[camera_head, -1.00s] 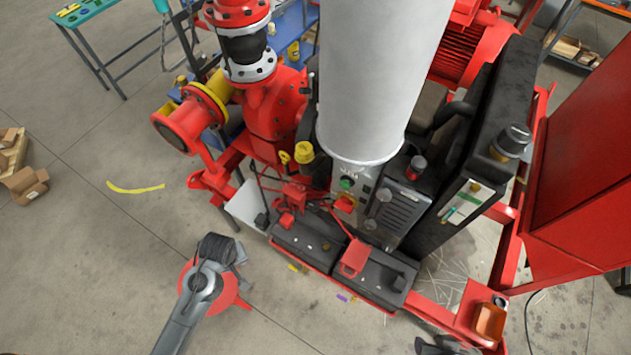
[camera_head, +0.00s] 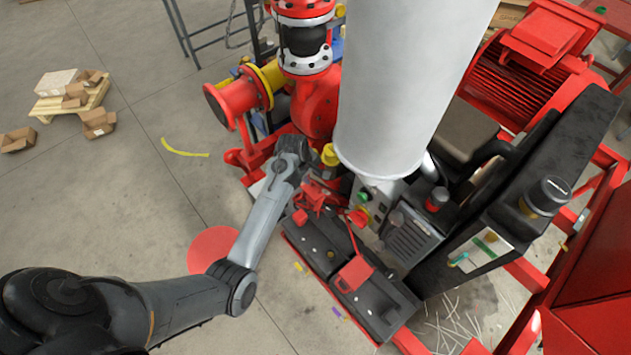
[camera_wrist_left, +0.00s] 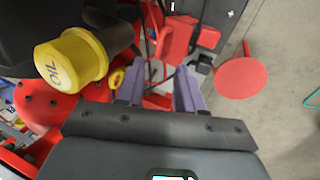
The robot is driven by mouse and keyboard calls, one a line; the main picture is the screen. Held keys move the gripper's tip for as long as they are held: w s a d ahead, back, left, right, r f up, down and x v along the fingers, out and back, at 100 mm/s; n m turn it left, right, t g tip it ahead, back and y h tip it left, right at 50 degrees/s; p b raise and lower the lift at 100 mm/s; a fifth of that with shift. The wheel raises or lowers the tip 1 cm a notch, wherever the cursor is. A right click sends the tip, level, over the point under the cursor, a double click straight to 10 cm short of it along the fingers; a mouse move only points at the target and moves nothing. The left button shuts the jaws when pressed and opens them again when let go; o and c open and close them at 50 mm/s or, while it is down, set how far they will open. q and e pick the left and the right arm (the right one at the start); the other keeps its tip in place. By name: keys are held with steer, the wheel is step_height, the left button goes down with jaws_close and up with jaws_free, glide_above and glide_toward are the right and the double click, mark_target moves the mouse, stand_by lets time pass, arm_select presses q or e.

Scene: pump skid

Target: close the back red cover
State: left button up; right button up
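Two black battery-like boxes lie side by side on the skid. A small red cover (camera_head: 313,194) stands raised at the back one, among red cables. A second red cover (camera_head: 355,272) lies on the front box. My left gripper (camera_wrist_left: 160,72) has its two purple-grey fingers apart with nothing clearly held between them. In the left wrist view a red cover (camera_wrist_left: 177,38) is just beyond the fingertips; I cannot tell whether they touch. In the head view my left wrist hides most of that gripper, close to the back cover. My right gripper is out of view.
A yellow oil cap (camera_wrist_left: 70,60) is close to the left of the fingers; it also shows in the head view (camera_head: 329,155). A large white cylinder (camera_head: 405,90) stands behind the boxes. A red round disc (camera_head: 212,249) is on the floor below my left arm.

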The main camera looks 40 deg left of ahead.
mark_target(317, 184)
arm_select(q)
steer(key=x, duration=0.7)
steer(key=shift+w+f, duration=0.1)
steer(key=shift+f, duration=0.2)
jaws_close()
stand_by(1.2)
